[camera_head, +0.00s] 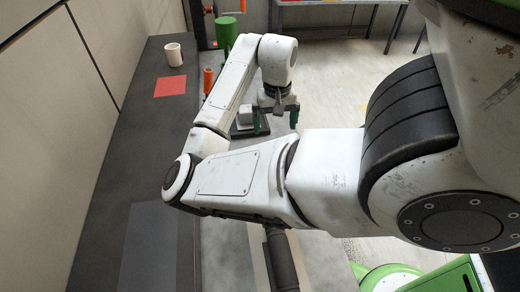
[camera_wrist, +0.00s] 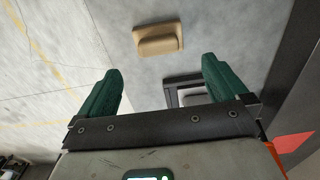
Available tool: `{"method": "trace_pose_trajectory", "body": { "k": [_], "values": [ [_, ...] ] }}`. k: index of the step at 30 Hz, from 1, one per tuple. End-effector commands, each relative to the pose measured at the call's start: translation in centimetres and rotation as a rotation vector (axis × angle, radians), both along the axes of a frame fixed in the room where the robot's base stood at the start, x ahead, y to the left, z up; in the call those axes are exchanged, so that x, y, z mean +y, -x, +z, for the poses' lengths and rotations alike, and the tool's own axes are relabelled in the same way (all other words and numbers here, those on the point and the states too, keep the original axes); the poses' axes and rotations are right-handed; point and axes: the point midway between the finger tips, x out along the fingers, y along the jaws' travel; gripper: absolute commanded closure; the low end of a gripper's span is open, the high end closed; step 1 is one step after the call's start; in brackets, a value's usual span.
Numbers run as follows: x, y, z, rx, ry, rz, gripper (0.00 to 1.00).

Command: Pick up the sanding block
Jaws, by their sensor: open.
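A tan block with rounded edges, which looks like the sanding block (camera_wrist: 158,39), lies on a grey surface in the wrist view. It is ahead of my gripper (camera_wrist: 160,75), beyond the gap between the green fingers, and not touched by them. My gripper is open and empty. In the head view my gripper (camera_head: 275,117) points down beside the dark counter (camera_head: 120,130); I cannot make out the tan block there.
A dark square frame or tray (camera_wrist: 169,98) lies close by the right finger, partly hidden. A red square (camera_head: 170,86), a white cup (camera_head: 173,55) and an orange cylinder (camera_head: 209,80) are on or by the counter. A green cylinder (camera_head: 226,35) stands behind. A table (camera_head: 340,3) is at the back.

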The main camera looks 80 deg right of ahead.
Motion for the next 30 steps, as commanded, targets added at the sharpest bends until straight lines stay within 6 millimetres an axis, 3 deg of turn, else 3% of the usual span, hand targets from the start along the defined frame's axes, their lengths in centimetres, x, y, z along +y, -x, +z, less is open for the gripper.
{"method": "trace_pose_trajectory", "body": {
  "k": [9, 14, 24, 30],
  "values": [
    [0.0, 0.1, -4.7, 0.004, -0.001, 0.003, 0.0],
    [0.0, 0.1, -5.6, 0.002, -0.001, 0.001, 0.0],
    [0.1, 0.2, -9.7, 0.002, -0.002, 0.001, 0.0],
    [0.0, 0.2, -10.6, 0.001, -0.001, 0.0, 0.0]
  ]
}}
